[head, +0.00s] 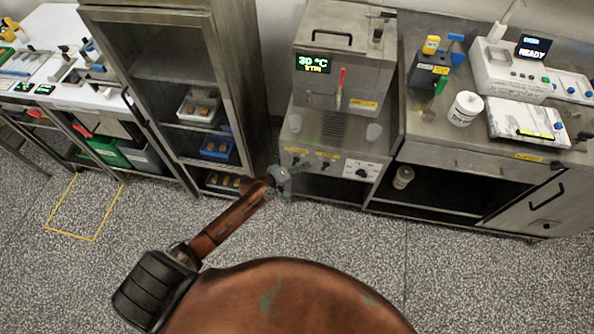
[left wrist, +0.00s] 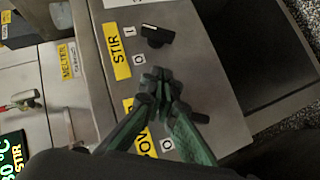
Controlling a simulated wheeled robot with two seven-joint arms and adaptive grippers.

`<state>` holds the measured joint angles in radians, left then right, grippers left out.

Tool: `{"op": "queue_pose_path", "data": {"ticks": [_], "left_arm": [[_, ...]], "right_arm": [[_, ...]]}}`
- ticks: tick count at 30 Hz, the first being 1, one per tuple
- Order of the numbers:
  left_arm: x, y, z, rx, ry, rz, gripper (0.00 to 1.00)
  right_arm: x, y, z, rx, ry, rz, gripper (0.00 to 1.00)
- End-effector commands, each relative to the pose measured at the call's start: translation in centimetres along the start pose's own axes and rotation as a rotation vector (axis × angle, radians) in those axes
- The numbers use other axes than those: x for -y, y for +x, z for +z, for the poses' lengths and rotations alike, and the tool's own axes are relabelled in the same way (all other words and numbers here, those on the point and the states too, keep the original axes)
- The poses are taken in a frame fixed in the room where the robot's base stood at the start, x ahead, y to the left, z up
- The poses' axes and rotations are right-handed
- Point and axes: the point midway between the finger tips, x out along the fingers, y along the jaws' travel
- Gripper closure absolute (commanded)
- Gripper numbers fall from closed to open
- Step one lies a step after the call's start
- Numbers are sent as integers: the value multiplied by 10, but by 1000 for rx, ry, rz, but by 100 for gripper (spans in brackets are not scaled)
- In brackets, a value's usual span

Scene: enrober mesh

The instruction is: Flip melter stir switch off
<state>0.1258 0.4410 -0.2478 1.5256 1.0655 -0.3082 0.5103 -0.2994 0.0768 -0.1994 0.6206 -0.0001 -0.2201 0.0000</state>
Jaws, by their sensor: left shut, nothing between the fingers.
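The melter (head: 343,60) is a steel box with a display (head: 313,64) reading 30 °C and STIR. Its front panel carries black switches and yellow labels. In the left wrist view the stir switch (left wrist: 157,36) is a black lever beside the yellow STIR label (left wrist: 117,50), with I and O marks next to it. I cannot tell which mark its lever points to. My left gripper (head: 300,169) is at the melter's front panel; in the left wrist view its shut, empty fingers (left wrist: 160,86) are just below the stir switch, apparently apart from it. My right gripper is not in view.
A second label (left wrist: 138,125), partly hidden by my fingers, has another O mark. A round knob (head: 362,173) sits right of the switches. A steel rack (head: 165,70) stands left, a steel bench (head: 435,125) right. The speckled floor in front is clear.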

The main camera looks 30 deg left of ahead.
Motion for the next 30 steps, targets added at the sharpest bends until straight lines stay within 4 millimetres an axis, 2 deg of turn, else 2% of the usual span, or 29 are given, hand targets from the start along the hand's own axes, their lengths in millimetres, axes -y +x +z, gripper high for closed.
{"op": "queue_pose_path", "data": {"ticks": [1, 3, 10, 30], "left_arm": [[1, 13, 1, 0, -1, 1, 100], [1, 26, 1, 0, 0, 1, 100], [0, 46, 23, 0, -2, 0, 100], [0, 53, 30, 3, -2, 5, 100]], "right_arm": [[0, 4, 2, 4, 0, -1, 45], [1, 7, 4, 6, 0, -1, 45], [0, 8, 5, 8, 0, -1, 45], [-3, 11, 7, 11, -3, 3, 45]]}}
